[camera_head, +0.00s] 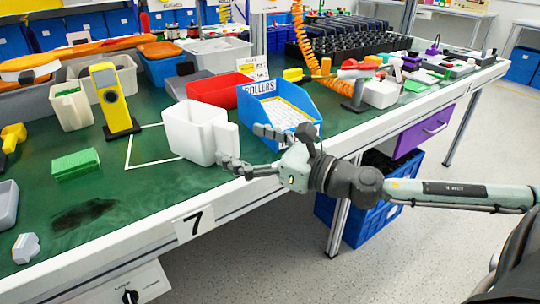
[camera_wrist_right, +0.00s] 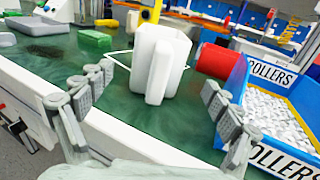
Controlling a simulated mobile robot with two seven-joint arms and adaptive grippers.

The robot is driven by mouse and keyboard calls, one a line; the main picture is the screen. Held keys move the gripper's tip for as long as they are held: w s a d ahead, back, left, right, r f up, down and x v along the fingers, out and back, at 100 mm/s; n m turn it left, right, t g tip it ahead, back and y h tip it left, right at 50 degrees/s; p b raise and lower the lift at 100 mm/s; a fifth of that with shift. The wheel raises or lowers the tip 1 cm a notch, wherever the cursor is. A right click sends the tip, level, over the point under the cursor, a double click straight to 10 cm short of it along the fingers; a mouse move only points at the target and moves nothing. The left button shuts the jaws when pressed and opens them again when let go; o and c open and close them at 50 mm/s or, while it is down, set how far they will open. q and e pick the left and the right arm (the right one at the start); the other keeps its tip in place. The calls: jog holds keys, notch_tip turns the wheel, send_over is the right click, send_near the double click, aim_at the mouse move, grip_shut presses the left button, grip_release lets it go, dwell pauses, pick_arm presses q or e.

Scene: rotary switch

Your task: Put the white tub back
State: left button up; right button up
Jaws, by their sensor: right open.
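The white tub (camera_head: 190,133) stands upright on the green worktop near its front edge. It covers the right part of a white outlined rectangle (camera_head: 130,150), most of which is bare to its left. A flat tab on the tub faces my right gripper (camera_head: 243,148), which is open beside it, its fingers pointing at the tub. In the right wrist view the tub (camera_wrist_right: 160,60) stands ahead between the two spread fingers (camera_wrist_right: 158,84), apart from them. Nothing is in the gripper. My left gripper is not in view.
A blue bin (camera_head: 270,132) labelled ROLLERS and a red container (camera_head: 220,92) stand close to the tub's right and back. A yellow device (camera_head: 108,95) and green block (camera_head: 75,163) are to its left. A rotary switch (camera_head: 130,296) is below the table edge.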

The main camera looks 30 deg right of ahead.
jog(key=shift+s+d, duration=0.1)
jog(key=shift+s, duration=0.4)
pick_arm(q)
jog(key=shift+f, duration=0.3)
pick_arm(e)
jog(key=shift+v, duration=2.6)
